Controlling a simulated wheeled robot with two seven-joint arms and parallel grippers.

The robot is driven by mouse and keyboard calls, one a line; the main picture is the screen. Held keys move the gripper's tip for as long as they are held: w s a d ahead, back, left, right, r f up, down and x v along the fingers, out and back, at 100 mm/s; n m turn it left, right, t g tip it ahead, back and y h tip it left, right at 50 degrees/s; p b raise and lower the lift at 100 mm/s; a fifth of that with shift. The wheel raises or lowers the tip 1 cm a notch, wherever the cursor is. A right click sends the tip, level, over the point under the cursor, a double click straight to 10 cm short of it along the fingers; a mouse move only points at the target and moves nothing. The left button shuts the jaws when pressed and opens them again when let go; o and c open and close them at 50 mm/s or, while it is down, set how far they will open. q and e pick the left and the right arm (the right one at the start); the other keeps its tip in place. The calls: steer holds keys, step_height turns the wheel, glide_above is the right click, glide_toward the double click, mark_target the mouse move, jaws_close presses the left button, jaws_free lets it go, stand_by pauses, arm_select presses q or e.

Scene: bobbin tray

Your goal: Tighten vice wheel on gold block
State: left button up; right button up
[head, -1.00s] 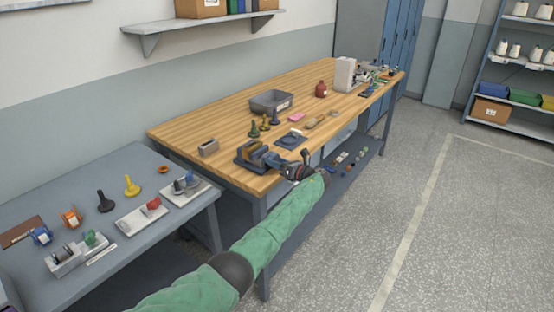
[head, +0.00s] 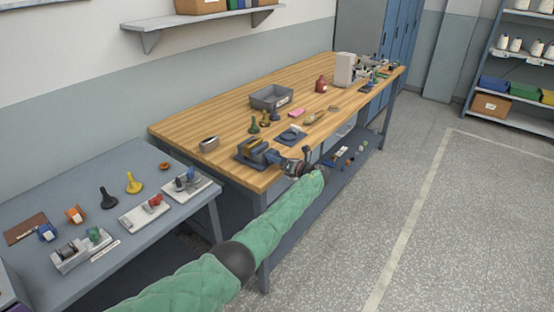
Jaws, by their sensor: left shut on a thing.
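The blue-grey vice (head: 247,157) sits at the front edge of the wooden workbench. The gold block (head: 259,145) shows between its jaws, small in view. My left gripper (head: 289,165) is at the right end of the vice, at the bench edge, and is shut on the vice wheel. The wheel is mostly hidden by the gripper and hard to make out. My left arm, in a green sleeve, reaches in from the lower left. My right gripper is not in view.
A grey table (head: 90,188) at left holds several bobbins and fixtures. The floor at right is clear.

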arm_select(q)
steer(key=shift+f, duration=0.1)
stand_by(0.5)
steer(key=o, duration=1)
steer(key=shift+c, duration=0.2)
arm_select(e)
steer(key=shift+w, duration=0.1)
arm_select(q)
steer(key=shift+s+d+f, duration=0.1)
steer(key=shift+s+d, duration=0.2)
steer(key=shift+d, duration=0.15)
steer(key=b+v, duration=0.2)
steer(key=v, duration=0.4)
steer(key=shift+s+d, duration=0.2)
steer(key=shift+d, duration=0.05)
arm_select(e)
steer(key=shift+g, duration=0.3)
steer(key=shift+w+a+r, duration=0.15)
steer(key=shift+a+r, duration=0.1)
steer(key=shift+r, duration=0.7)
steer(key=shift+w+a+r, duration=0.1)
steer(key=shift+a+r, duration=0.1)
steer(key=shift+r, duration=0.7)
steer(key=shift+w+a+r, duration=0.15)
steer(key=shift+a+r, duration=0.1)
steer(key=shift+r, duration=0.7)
